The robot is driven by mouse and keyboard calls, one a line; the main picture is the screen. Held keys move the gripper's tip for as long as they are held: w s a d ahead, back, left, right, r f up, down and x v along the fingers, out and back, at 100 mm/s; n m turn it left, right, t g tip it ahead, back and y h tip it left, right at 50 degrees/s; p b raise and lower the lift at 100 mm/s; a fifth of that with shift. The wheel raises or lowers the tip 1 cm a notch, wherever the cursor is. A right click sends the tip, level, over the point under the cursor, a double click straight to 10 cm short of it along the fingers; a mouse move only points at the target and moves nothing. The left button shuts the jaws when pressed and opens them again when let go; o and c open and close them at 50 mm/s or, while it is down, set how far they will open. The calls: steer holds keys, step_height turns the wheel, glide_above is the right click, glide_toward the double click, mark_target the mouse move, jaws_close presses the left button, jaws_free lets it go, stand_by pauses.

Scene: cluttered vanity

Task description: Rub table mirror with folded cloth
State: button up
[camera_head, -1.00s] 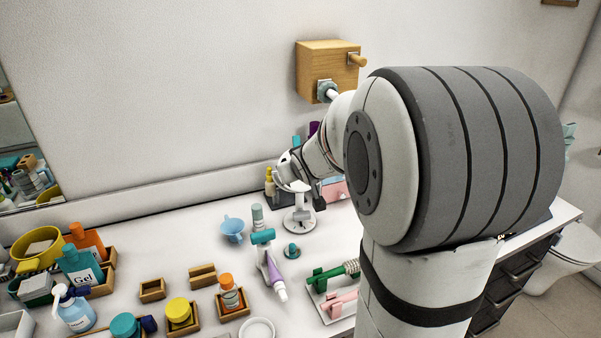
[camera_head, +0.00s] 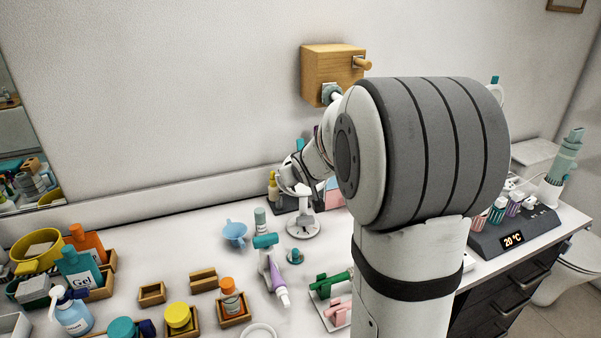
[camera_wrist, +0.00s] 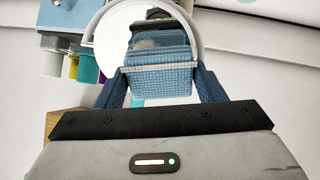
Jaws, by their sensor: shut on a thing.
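In the wrist view, my gripper (camera_wrist: 160,82) is shut on a blue folded cloth (camera_wrist: 160,75), held between its two fingers. The round table mirror (camera_wrist: 116,25) with a pale rim is directly in front of the cloth, and the cloth's reflection shows in its glass. The cloth is at or very close to the glass; I cannot tell if they touch. In the head view, the white base of the table mirror (camera_head: 303,228) stands on the counter near the wall. My arm hides the cloth and most of the gripper there.
A wooden wall box (camera_head: 330,72) with pegs is above the mirror. A grey unit with a display (camera_head: 513,238) is at the right.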

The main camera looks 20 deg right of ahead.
steer(key=shift+b+x, duration=0.4)
steer(key=shift+x, duration=0.55)
steer(key=shift+d+r, duration=0.1)
steer(key=shift+d, duration=0.05)
steer(key=shift+d+r+p, duration=0.1)
steer(key=shift+d+p, duration=0.1)
steer(key=shift+p, duration=0.4)
steer(key=shift+s+d+p, duration=0.3)
steer(key=shift+d+p, duration=0.6)
steer(key=shift+p, duration=0.3)
steer(key=shift+s+d+p, duration=0.15)
steer(key=shift+d+p, duration=0.55)
steer(key=shift+p, duration=0.05)
steer(key=shift+f, duration=0.25)
